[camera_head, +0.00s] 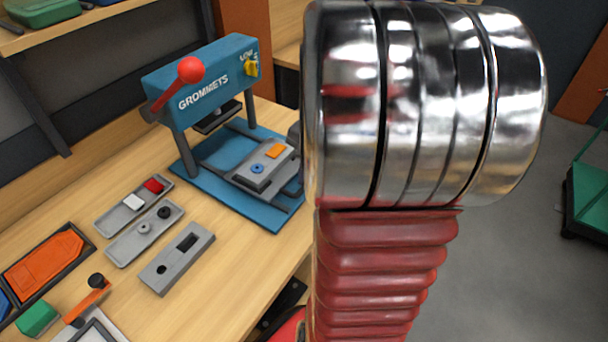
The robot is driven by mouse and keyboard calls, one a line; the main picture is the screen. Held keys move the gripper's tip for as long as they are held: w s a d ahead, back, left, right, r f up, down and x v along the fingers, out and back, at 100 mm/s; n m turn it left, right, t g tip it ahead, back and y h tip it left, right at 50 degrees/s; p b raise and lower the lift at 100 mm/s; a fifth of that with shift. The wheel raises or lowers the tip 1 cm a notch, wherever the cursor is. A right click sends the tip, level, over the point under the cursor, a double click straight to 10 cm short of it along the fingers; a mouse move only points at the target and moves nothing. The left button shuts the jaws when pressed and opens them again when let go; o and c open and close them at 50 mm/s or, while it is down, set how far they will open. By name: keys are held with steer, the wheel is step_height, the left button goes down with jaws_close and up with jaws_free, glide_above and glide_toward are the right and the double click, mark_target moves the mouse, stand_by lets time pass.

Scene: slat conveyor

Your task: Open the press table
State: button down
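A blue press (205,80) marked GROMMETS stands at the back of the wooden bench. It has a red ball (191,70) on its lever at the left and a yellow knob (252,68) by the word LOW. Its dark press head (217,117) hangs under the housing. The grey press table (254,184) sits on rails over the blue base (222,197), out in front of the head. An orange piece (275,151) and a blue round piece (257,169) are on it. My gripper is not in view. My chrome and red arm hides the area right of the press.
Grey trays with small parts (134,243) and a grey block (177,258) lie on the bench front left. An orange tray (45,262) and a green block (37,319) are further left. A green cart (588,195) stands on the floor at right.

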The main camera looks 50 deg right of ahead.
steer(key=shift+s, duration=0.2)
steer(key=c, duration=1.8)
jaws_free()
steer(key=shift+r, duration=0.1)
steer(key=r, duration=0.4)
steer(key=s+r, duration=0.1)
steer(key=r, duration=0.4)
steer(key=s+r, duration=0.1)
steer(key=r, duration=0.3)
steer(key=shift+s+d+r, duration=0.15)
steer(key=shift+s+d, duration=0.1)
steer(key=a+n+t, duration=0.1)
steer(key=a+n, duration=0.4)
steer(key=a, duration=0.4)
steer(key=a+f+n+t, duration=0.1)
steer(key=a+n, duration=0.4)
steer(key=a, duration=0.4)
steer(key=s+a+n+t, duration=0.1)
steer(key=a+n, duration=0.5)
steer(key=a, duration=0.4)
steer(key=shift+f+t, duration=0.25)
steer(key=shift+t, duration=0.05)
